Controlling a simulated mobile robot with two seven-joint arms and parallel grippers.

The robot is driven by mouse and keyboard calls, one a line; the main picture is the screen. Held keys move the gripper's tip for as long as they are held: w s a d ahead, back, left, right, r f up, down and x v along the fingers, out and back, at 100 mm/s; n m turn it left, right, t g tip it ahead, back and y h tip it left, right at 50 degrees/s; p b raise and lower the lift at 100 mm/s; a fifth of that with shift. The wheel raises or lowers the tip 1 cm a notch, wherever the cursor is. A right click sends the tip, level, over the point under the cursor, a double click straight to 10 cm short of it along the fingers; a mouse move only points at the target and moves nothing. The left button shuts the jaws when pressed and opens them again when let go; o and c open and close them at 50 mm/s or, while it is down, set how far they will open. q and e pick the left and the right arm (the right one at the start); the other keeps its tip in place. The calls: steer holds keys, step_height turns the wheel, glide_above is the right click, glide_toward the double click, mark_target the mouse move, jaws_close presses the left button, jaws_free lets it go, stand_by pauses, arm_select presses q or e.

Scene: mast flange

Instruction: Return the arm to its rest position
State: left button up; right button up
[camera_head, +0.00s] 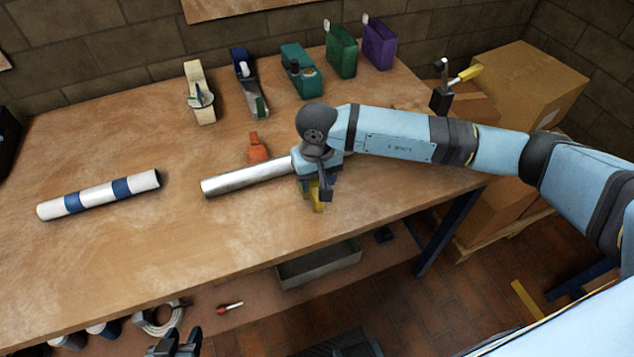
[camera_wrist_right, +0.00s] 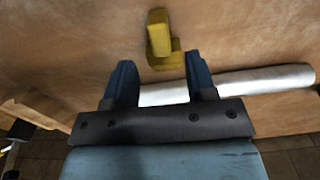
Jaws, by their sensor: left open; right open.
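My right arm reaches in from the right over the workbench in the head view. Its gripper (camera_head: 319,190) hangs low over the bench, beside the right end of a silver tube (camera_head: 240,178). In the right wrist view my right gripper (camera_wrist_right: 161,72) is open, with its two blue fingers apart. The silver tube (camera_wrist_right: 265,81) passes behind the fingers there; whether they touch it I cannot tell. A yellow piece (camera_wrist_right: 160,38) stands just beyond the fingertips; it also shows in the head view (camera_head: 317,203). My left gripper (camera_head: 175,345) is open at the bottom edge, low beside the bench.
A white tube with blue bands (camera_head: 98,195) lies at the left on the bench (camera_head: 130,135). An orange object (camera_head: 258,148) lies behind the silver tube. Several tools and containers line the back. Cardboard boxes (camera_head: 535,85) stand at the right. A grey tray (camera_head: 318,268) sits below.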

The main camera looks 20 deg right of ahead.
steer(key=shift+r, duration=0.6)
arm_select(q)
steer(key=shift+d+r, duration=0.15)
steer(key=shift+r, duration=0.1)
